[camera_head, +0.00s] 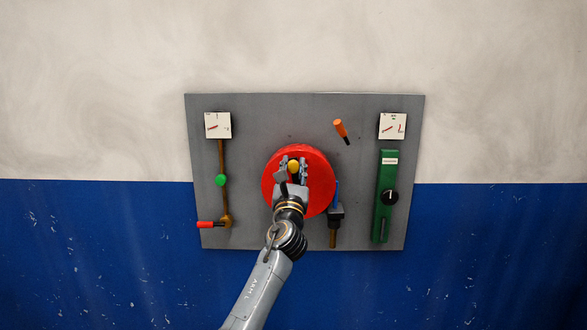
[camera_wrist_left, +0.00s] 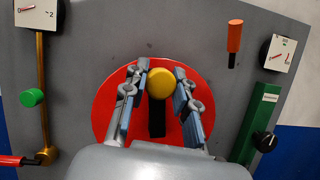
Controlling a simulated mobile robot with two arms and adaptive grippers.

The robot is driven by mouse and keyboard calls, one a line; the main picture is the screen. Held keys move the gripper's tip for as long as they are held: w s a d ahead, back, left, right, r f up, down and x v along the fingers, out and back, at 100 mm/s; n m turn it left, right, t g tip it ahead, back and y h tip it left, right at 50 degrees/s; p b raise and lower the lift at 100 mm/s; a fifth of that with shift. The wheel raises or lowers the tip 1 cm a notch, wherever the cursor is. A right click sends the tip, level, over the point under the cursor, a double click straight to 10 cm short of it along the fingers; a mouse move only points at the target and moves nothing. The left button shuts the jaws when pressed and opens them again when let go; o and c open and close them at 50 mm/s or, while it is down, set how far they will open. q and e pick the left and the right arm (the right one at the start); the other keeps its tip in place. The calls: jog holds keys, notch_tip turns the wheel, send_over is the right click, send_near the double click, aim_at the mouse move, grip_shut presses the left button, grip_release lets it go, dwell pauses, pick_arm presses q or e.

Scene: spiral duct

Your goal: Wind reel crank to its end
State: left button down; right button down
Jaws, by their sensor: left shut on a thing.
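The reel is a red disc (camera_head: 318,198) in the middle of a grey panel on the wall. Its crank has a yellow knob (camera_head: 293,167), which shows near the top centre of the disc. In the left wrist view the yellow knob (camera_wrist_left: 159,82) stands between the fingertips, with a dark bar below it over the red disc (camera_wrist_left: 105,108). My left gripper (camera_head: 292,171) is in front of the disc, its fingers on both sides of the knob, shut on the crank. The gripper and wrist hide the lower part of the disc. My right gripper is not in view.
On the grey panel (camera_head: 265,115) are an orange handle (camera_head: 341,129) above right, a green box with a black knob (camera_head: 389,197) at right, a blue lever (camera_head: 336,195) close right of the disc, a green knob (camera_head: 221,180) and red lever (camera_head: 206,225) at left, and two gauges.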

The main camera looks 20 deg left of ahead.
pick_arm(q)
jog(key=shift+w+d+r+m+p, duration=0.1)
jog(key=shift+d+r+m+p, duration=0.1)
jog(key=shift+m+p, duration=0.45)
jog(key=shift+d+h+p, duration=0.15)
jog(key=shift+h+p, duration=0.25)
jog(key=shift+p, duration=0.15)
jog(key=shift+d+f+m, duration=0.1)
jog(key=shift+f+m, duration=0.1)
jog(key=shift+m, duration=0.15)
jog(key=shift+f, duration=0.1)
jog(key=c, duration=1)
grip_release()
jog(key=shift+w+d, duration=0.1)
jog(key=shift+s, duration=0.25)
jog(key=v, duration=1.1)
jog(key=shift+s+d+f, duration=0.1)
jog(key=shift+s+f, duration=0.1)
jog(key=shift+f, duration=0.05)
